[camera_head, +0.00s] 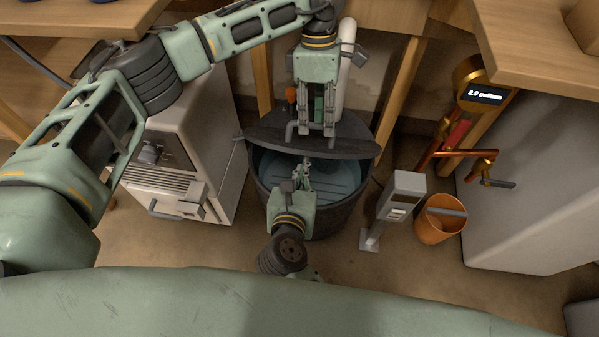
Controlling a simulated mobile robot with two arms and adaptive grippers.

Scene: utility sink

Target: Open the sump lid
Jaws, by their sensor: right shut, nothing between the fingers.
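The sump is a dark round tub (330,219) with water (338,180) in it, at the centre of the head view. Its dark lid (352,147) lies across the back part of the rim, and the front part of the tub is uncovered. A small grey handle (290,132) shows on the lid, left of my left gripper. My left gripper (316,132) points down over the lid with its fingers apart; whether it touches the lid is unclear. My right gripper (305,163) is shut and empty over the water, close to the lid's front edge.
A white boxy appliance (215,130) stands left of the tub. A grey post (402,190) and an orange bucket (438,226) stand to the right. Copper pipework with a gauge (480,92) and a large grey cabinet (540,190) are farther right. Wooden table legs (400,80) flank the tub behind.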

